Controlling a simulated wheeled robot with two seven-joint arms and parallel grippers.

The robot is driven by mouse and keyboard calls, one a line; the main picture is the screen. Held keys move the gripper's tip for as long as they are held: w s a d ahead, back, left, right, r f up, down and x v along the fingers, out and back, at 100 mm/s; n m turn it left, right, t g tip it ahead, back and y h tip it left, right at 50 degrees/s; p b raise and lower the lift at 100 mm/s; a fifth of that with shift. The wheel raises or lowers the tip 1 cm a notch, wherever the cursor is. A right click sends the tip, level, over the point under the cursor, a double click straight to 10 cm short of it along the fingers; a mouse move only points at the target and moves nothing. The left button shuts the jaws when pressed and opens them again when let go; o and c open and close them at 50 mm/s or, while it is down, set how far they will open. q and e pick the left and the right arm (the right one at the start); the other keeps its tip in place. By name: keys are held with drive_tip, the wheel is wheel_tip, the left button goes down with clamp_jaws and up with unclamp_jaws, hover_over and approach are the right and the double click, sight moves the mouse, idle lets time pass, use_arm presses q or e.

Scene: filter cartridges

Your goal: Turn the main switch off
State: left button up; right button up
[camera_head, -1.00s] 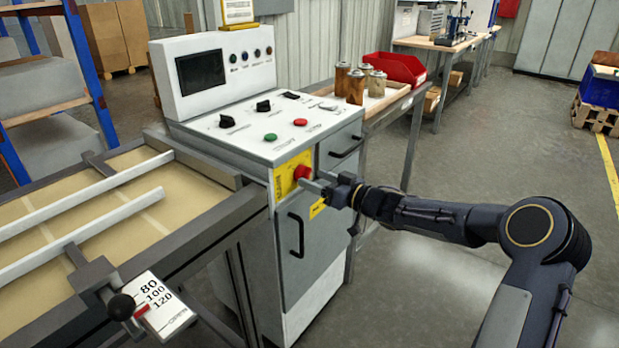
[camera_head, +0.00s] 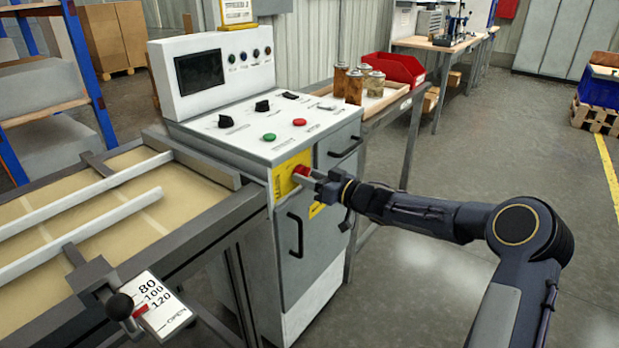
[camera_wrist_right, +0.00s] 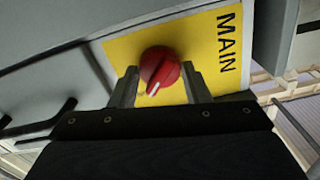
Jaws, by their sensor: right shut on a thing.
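The main switch is a red rotary knob (camera_head: 301,171) on a yellow plate (camera_head: 284,178) on the front of the grey-white machine cabinet (camera_head: 323,236). In the right wrist view the red knob (camera_wrist_right: 160,70) sits between the two fingers of my right gripper (camera_wrist_right: 161,86). A white mark on the knob points down and slightly left in that view. The yellow plate (camera_wrist_right: 205,45) reads MAIN. In the head view my right gripper (camera_head: 307,179) is shut on the knob and partly hides it. My left gripper is not in view.
A green button (camera_head: 269,137) and a red button (camera_head: 299,122) sit on the cabinet top. Black door handles (camera_head: 296,234) are near the gripper. A side table holds several canisters (camera_head: 354,87) and a red bin (camera_head: 398,69).

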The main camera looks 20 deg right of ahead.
drive_tip(key=shift+f+n+b, duration=0.15)
drive_tip(key=shift+n+b, duration=3.7)
drive_tip(key=shift+n, duration=5.05)
drive_tip(key=o, duration=1)
drive_tip(key=shift+s+d, duration=0.1)
